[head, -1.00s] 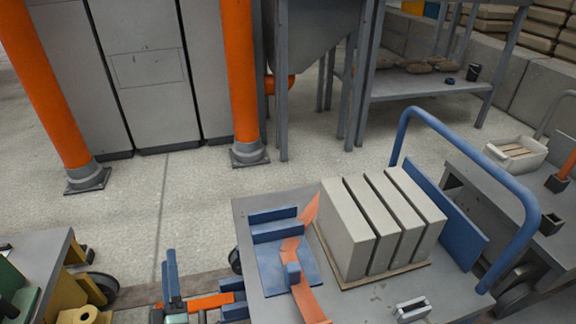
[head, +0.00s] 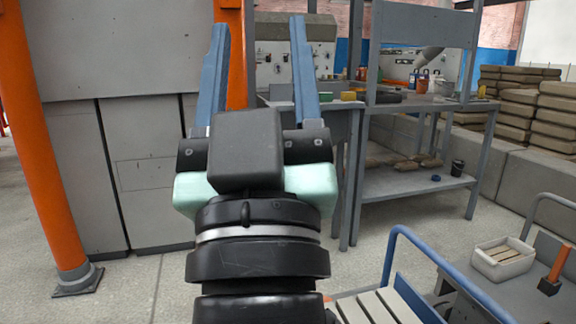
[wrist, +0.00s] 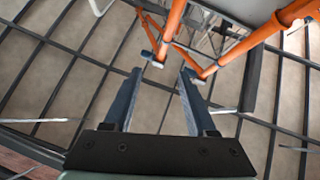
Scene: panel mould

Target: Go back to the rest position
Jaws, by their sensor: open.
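My gripper (head: 258,65) is raised in the middle of the head view, its two blue fingers pointing up and spread wide apart. Nothing is between them. In the wrist view my gripper (wrist: 160,85) is also open and empty, with a ceiling grid and orange frame parts beyond it. My wrist hides part of the floor and the hopper stand behind it in the head view.
A trolley with a blue handle (head: 392,250) and pale blocks (head: 372,308) stands at the lower right, partly cut off. An orange post (head: 45,150) stands at the left. A grey shelf (head: 405,185) and a white crate (head: 503,258) are at the right.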

